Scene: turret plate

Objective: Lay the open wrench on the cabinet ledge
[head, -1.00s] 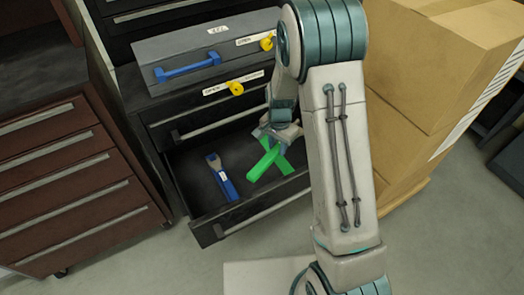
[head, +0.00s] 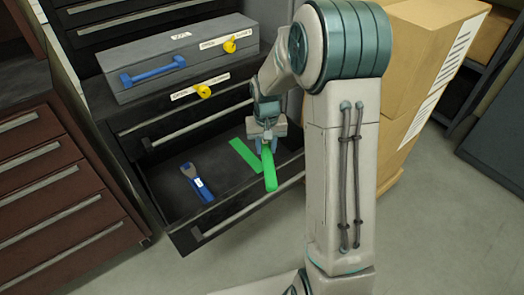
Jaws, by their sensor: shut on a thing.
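My gripper (head: 266,141) points down over the open drawer (head: 165,205) of the black cabinet (head: 135,130). It is shut on a green-handled tool (head: 270,172), which I take to be the open wrench. The handle hangs steeply down towards the drawer's front edge; the tool's head is hidden by the fingers. Whether its lower end touches the drawer is unclear. The cabinet ledge (head: 150,107) is the dark top above the drawers, in front of a grey toolbox with a blue handle (head: 150,69).
A blue tool (head: 197,183) and a flat green strip (head: 244,155) lie in the drawer. A brown drawer cabinet (head: 60,190) stands left, cardboard boxes (head: 430,60) right behind my arm.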

